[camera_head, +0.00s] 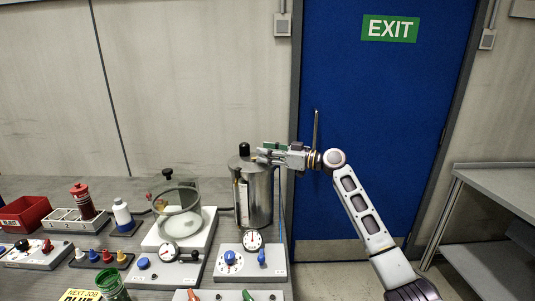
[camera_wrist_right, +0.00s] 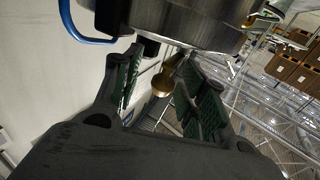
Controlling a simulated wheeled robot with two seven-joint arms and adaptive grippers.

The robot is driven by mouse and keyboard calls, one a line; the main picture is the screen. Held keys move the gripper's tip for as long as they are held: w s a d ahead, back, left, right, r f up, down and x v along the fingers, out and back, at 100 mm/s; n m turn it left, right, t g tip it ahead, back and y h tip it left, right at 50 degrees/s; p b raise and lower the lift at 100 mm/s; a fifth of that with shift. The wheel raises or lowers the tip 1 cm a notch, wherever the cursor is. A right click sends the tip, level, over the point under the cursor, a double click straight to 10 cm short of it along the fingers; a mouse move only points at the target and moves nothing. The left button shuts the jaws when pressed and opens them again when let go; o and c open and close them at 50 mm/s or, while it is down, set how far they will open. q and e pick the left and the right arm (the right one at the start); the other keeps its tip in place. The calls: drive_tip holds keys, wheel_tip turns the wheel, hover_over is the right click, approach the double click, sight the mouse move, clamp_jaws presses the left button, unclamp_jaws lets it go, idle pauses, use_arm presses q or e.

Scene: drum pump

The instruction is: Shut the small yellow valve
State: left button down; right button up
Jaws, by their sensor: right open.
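A small yellow, brass-coloured valve knob (camera_wrist_right: 163,82) shows in the right wrist view, just below a steel drum's wall. In the head view I cannot clearly make it out behind the fingertips. My right gripper (camera_head: 262,154) is at the upper right side of the steel drum (camera_head: 258,203). In the right wrist view the gripper (camera_wrist_right: 160,85) is open. Its green-padded fingers stand on either side of the knob, with visible gaps; I cannot tell the depth between them exactly. My left gripper is not in view.
A glass vessel (camera_head: 178,216) on a white base stands left of the drum. Gauge panels with a blue knob (camera_head: 229,257) and other controls fill the bench front. A blue hose (camera_wrist_right: 72,25) curves beside the drum. Right of the bench is open floor before a blue door (camera_head: 375,100).

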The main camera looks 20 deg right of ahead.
drive_tip(key=shift+s, duration=0.1)
drive_tip(key=shift+s+d+f, duration=0.15)
drive_tip(key=shift+s+d, duration=0.05)
drive_tip(key=shift+d, duration=0.15)
drive_tip(key=v, duration=1.1)
drive_tip(key=shift+d+m, duration=0.1)
drive_tip(key=shift+m, duration=0.2)
